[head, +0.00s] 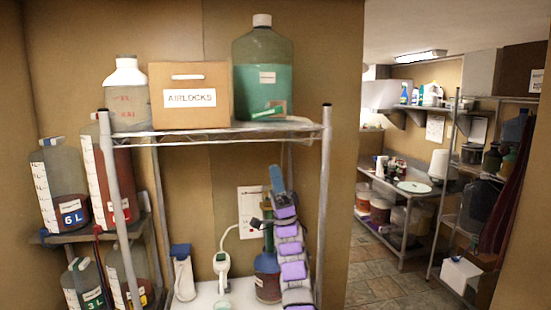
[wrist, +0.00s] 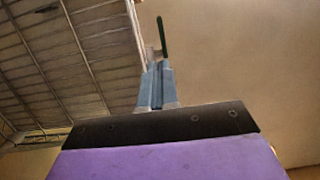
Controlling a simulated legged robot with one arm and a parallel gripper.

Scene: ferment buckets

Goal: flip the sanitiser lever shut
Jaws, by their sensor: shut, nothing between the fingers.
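A large jug of green liquid (head: 262,80) stands at the right end of the rack's top shelf. A green lever (head: 267,113) shows low on its front, at the shelf's front edge, lying slanted. In the wrist view a green bar (wrist: 161,36), which looks like this lever, stands beyond my fingertips. My gripper (head: 276,172) is shut and empty, pointing up, below the shelf and below the lever. In the wrist view the fingers of my gripper (wrist: 156,72) are pressed together. I cannot tell the gap in depth to the lever.
The wire top shelf (head: 220,136) overhangs near my gripper; its underside (wrist: 70,60) fills the wrist view's left. An airlocks box (head: 190,110) and a clear jug (head: 127,95) stand left of the green jug. Below are a white pump-like fitting (head: 221,265) and a blue-topped bottle (head: 267,275).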

